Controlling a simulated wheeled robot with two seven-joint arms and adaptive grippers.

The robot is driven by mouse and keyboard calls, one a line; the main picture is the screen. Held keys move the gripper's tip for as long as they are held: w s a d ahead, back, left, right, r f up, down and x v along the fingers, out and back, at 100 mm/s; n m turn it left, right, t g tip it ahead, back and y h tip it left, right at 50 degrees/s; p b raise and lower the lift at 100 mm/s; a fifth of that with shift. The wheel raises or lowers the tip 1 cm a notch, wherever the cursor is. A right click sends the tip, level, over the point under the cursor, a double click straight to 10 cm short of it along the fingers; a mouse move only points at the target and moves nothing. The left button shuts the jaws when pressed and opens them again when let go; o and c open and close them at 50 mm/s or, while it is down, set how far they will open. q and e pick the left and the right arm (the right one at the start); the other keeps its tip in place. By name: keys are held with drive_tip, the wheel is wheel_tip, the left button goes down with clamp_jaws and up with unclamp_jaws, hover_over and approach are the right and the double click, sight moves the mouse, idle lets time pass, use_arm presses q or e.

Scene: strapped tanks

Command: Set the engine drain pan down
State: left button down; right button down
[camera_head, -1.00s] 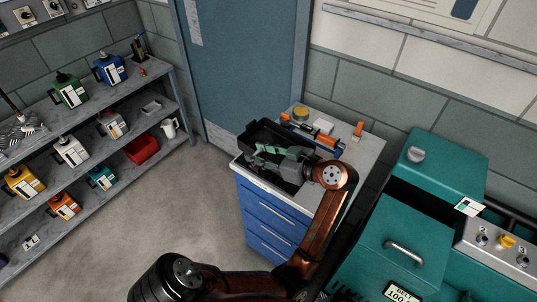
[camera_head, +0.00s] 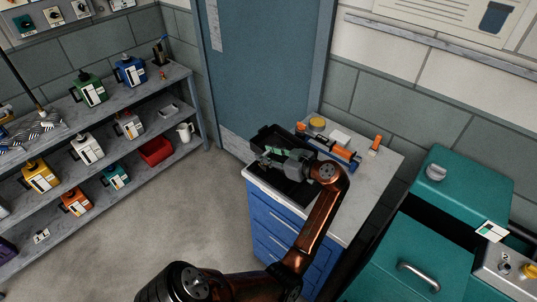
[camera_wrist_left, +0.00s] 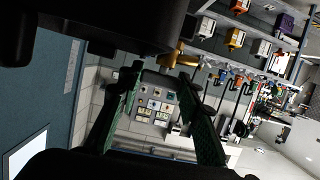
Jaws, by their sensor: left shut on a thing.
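The black engine drain pan (camera_head: 264,138) is at the left part of the top of a blue drawer cabinet (camera_head: 276,232). My left gripper (camera_head: 274,151), with green fingertips, reaches over the pan from the right and is shut on it. The gripper and wrist cover part of the pan. I cannot tell whether the pan's underside touches the cabinet top. In the left wrist view, a large dark body, probably the pan (camera_wrist_left: 110,22), fills the top left, by the green fingers (camera_wrist_left: 163,98). My right gripper is not in view.
A yellow-lidded tin (camera_head: 317,124), a white box (camera_head: 340,138) and orange-and-blue items (camera_head: 342,154) stand behind the pan. Teal machines (camera_head: 462,188) stand at the right. Shelves with bottles (camera_head: 90,90) are at the left.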

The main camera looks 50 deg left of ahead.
use_arm(q)
wheel_tip(320, 180, down, 3)
drive_tip(key=shift+w+b, duration=0.1)
drive_tip(key=shift+b, duration=0.2)
drive_tip(key=c, duration=1.4)
unclamp_jaws()
drive_tip(key=shift+f, duration=0.1)
drive_tip(key=v, duration=1.2)
drive_tip(key=shift+p, duration=0.35)
